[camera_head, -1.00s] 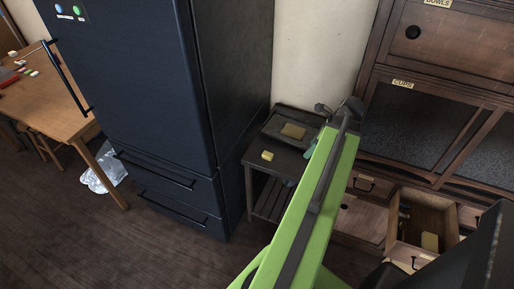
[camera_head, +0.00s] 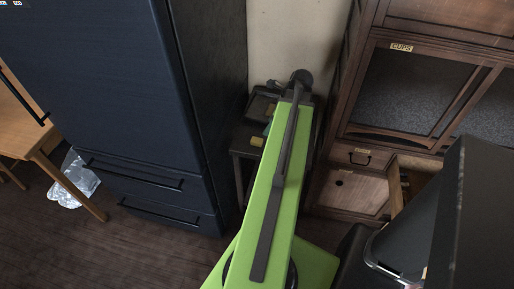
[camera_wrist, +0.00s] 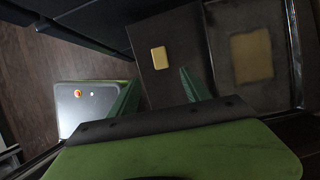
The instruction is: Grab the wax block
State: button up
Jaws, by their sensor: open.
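A small yellow block (camera_head: 257,141), which looks like the wax block, lies on the small dark side table (camera_head: 243,146) between the fridge and the cabinet. In the wrist view the block (camera_wrist: 160,58) sits upper centre on the dark tabletop, with bare surface around it. My gripper (camera_wrist: 160,93) shows two green fingers spread apart with nothing between them. The block appears beyond the fingertips, apart from them. In the head view my green arm reaches toward the table, and the fingers cannot be made out.
A dark tray (camera_wrist: 281,91) holding a flat tan square (camera_wrist: 251,57) is right of the block. The dark fridge (camera_head: 95,90) stands close on the left. The wooden cabinet (camera_head: 348,190) is on the right, with an open drawer (camera_head: 396,190). A wooden table (camera_head: 30,130) is far left.

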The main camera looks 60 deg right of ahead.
jog(key=b, duration=0.4)
send_over(259, 140)
jog(key=s, duration=0.3)
jog(key=f, duration=0.5)
jog(key=shift+w+d+f, duration=0.15)
jog(key=shift+d+f, duration=0.05)
jog(key=shift+f, duration=0.2)
jog(key=shift+w+r, duration=0.1)
jog(key=b+x, duration=0.5)
jog(key=shift+w, duration=0.1)
grip_shut()
